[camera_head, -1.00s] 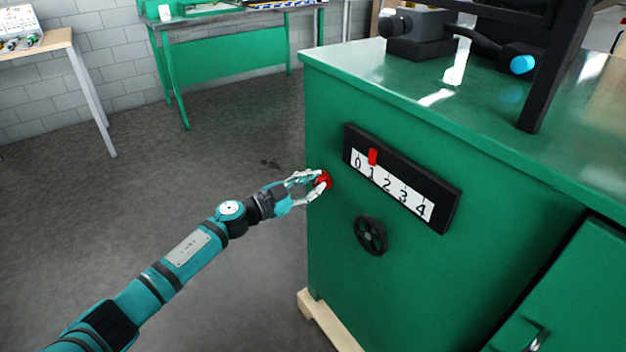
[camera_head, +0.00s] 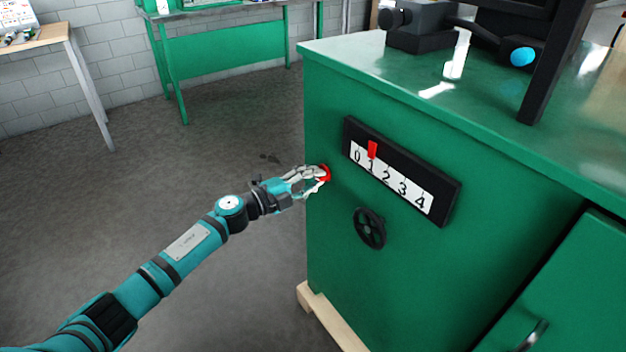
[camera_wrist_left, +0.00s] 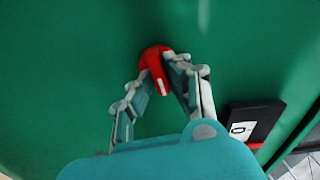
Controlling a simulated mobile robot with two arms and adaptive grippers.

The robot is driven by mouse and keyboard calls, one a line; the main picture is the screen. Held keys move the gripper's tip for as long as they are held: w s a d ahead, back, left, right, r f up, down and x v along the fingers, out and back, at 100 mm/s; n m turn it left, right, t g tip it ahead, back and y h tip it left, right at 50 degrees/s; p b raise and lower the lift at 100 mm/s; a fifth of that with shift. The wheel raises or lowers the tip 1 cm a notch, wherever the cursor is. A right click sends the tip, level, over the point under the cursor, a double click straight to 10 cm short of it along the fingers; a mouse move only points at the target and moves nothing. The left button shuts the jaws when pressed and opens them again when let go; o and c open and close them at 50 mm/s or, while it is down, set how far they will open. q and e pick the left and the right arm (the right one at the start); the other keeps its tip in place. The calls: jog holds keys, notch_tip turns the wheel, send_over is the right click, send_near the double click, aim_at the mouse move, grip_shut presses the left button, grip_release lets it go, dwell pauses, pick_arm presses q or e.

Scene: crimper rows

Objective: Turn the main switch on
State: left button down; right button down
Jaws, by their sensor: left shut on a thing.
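The red main switch (camera_head: 326,173) sits on the green cabinet's (camera_head: 400,290) front face, near its left edge. My left gripper (camera_head: 318,178) is shut on it, and its fingers hide part of it. In the left wrist view the red knob (camera_wrist_left: 155,60) with a white mark lies between the fingertips of my left gripper (camera_wrist_left: 163,78). The white mark looks slightly tilted there. My right gripper is not in view.
A black scale panel (camera_head: 400,174) numbered 0 to 4 has a red pointer (camera_head: 372,149) near 1. A black handwheel (camera_head: 370,228) is below it. Machine parts (camera_head: 421,27) stand on the cabinet top.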

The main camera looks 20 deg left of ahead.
pick_arm(q)
jog(key=shift+f+m+b, duration=0.15)
jog(key=shift+m+b, duration=0.15)
jog(key=shift+m, duration=0.9)
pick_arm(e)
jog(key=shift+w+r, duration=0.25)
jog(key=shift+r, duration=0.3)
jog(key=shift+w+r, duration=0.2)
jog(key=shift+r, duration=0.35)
pick_arm(q)
jog(key=c, duration=1.3)
grip_release()
jog(key=v, duration=1.2)
